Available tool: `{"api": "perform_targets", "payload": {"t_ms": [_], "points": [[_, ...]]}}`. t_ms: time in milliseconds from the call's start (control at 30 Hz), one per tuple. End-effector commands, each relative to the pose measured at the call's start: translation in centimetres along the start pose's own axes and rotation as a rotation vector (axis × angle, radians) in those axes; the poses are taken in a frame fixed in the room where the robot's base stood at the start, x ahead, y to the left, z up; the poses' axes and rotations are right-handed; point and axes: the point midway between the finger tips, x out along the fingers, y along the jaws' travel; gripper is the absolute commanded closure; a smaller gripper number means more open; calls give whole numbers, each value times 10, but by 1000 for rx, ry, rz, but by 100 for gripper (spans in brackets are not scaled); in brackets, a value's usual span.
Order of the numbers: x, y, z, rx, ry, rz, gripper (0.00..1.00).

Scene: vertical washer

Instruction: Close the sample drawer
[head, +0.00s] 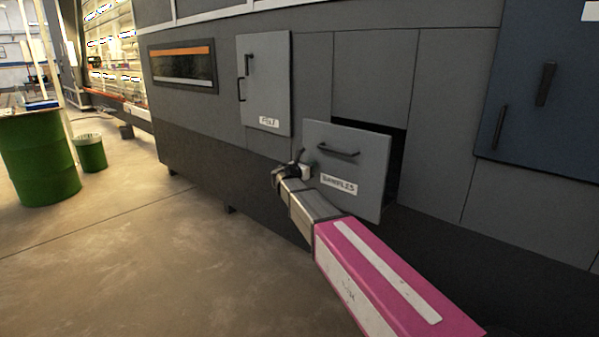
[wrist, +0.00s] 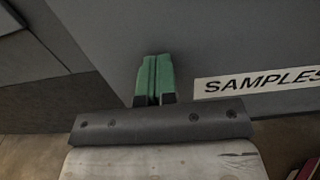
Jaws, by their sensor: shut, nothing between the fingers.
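The sample drawer (head: 350,165) is a grey front panel with a black bar handle and a white "SAMPLES" label. It stands out from the machine, with a dark opening behind it at its top and right. My gripper (head: 302,160) is at the lower left part of the drawer front, left of the label. In the wrist view my green fingertips (wrist: 154,75) are together and empty. They are in front of the grey drawer panel (wrist: 200,35), left of the label (wrist: 258,82). I cannot tell whether they touch the panel.
A grey door (head: 265,85) with a white label stands left of and above the drawer. A dark blue panel (head: 540,80) with handles is at the right. A green barrel (head: 38,158) and a green bin (head: 90,153) stand far left. The floor in front is clear.

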Motion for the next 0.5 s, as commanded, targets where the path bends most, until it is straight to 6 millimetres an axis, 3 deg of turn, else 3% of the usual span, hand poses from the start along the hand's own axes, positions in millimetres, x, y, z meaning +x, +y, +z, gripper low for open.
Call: {"api": "perform_targets", "payload": {"t_ms": [33, 200, 500], "points": [[21, 3, 0, 0, 0, -4, 100], [74, 3, 0, 0, 0, -2, 100], [143, 2, 0, 0, -1, -1, 100]]}}
